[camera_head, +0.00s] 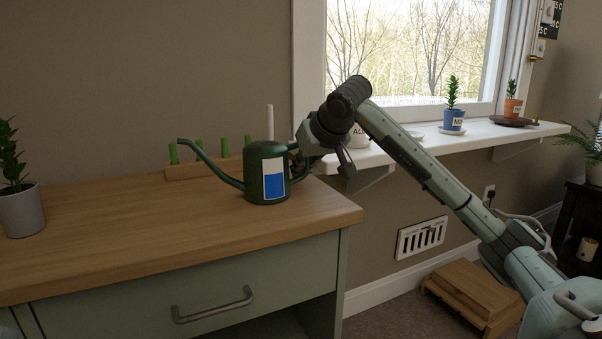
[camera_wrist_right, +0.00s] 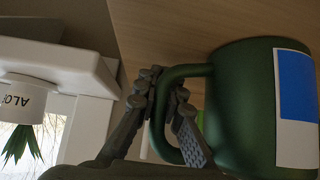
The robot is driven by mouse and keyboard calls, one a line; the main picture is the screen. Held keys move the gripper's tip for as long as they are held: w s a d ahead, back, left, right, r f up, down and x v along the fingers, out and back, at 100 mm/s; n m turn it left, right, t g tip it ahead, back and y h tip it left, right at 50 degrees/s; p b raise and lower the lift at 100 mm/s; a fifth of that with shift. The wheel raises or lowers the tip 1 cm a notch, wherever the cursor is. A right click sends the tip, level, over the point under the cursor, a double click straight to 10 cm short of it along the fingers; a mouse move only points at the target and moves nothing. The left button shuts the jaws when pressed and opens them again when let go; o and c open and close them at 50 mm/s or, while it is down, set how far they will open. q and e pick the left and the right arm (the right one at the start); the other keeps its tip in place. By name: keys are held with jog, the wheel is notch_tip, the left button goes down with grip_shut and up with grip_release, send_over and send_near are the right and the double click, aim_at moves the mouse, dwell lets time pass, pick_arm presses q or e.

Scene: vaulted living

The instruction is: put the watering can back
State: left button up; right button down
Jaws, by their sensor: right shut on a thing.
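The dark green watering can (camera_head: 254,186) is upright on or just above the wooden counter (camera_head: 120,225), near its right end; a gap below it cannot be made out. Its long spout points left and its front bears a white and blue label. My right gripper (camera_head: 301,160) reaches it from the right and is shut on its handle. In the right wrist view the fingers (camera_wrist_right: 165,88) close around the handle of the can (camera_wrist_right: 242,105). My left gripper is not in view.
A wooden block with green pegs (camera_head: 193,169) stands behind the can, near the wall. A grey potted plant (camera_head: 20,211) is at the counter's left. The white windowsill (camera_head: 440,138) at right holds an ALOE-type labelled pot (camera_wrist_right: 26,98), a blue pot (camera_head: 453,120) and an orange pot (camera_head: 513,107).

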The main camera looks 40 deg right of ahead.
jog(key=c, duration=2.1)
grip_release()
jog(key=o, duration=0.5)
jog(key=shift+c, duration=0.2)
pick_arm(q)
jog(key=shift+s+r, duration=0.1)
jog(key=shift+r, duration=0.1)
pick_arm(e)
jog(key=shift+r, duration=0.1)
jog(key=shift+s+r, duration=0.15)
jog(key=shift+r, duration=0.1)
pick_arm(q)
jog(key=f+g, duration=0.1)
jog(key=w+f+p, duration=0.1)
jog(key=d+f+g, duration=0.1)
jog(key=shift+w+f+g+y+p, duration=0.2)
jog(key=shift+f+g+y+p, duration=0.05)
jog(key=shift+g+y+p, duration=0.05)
pick_arm(e)
jog(key=v, duration=1.1)
jog(key=shift+s, duration=0.2)
jog(key=shift+a+r, duration=0.1)
